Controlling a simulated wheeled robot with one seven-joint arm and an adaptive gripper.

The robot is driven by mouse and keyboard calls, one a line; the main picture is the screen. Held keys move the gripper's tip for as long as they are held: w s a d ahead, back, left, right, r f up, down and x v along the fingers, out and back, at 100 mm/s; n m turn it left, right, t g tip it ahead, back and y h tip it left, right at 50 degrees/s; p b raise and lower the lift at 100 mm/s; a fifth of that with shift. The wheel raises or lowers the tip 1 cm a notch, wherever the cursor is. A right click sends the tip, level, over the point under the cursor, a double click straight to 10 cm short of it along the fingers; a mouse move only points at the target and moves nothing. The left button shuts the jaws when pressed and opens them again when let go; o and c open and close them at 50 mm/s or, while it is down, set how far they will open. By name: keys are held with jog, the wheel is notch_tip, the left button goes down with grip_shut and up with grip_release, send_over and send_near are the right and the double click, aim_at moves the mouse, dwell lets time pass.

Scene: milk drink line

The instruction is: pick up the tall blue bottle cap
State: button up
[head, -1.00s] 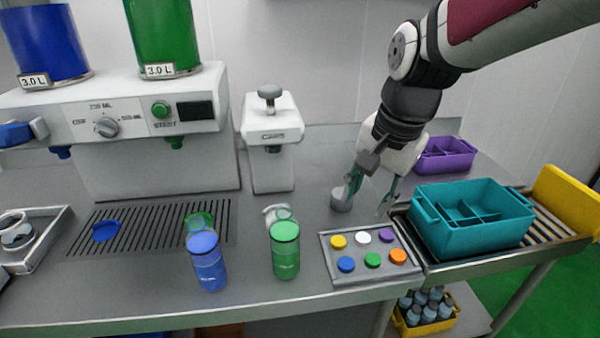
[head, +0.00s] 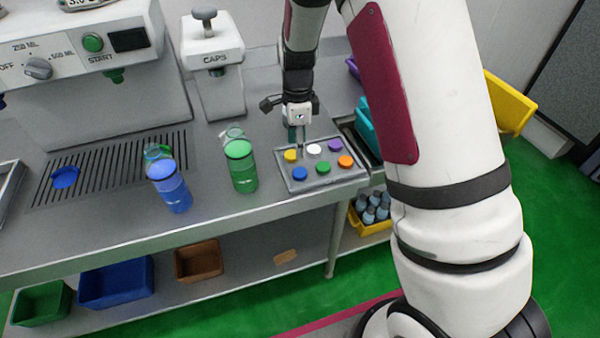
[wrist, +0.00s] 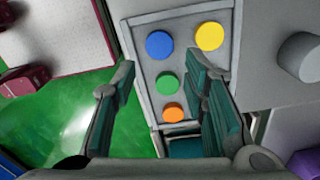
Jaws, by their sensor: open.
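The blue cap (head: 299,173) sits in the front left spot of a grey cap tray (head: 325,183). In the wrist view the blue cap (wrist: 159,45) lies near the top, beside the yellow cap (wrist: 209,36). My gripper (head: 298,147) is above the back left of the tray, pointing down, open and empty. In the wrist view its fingers (wrist: 162,68) stand apart, with the green cap (wrist: 168,84) and orange cap (wrist: 173,112) between them and the blue cap just beyond their tips. The right finger hides the white and purple caps there.
A blue bottle (head: 174,193) and a green bottle (head: 242,172) stand left of the tray. A grey cylinder (wrist: 301,56) stands beside the tray. A teal crate (head: 367,128) is to its right, partly hidden by my arm. A blue disc (head: 65,177) lies on the drain grate.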

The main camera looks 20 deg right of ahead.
send_over(300, 172)
jog(key=f, duration=0.4)
jog(key=shift+w+a+f, duration=0.1)
jog(key=shift+a+f, duration=0.1)
jog(key=shift+f, duration=0.15)
jog(key=shift+d+f+p, duration=0.15)
jog(key=shift+f+p, duration=0.55)
jog(key=shift+f, duration=1.95)
jog(key=c, duration=0.4)
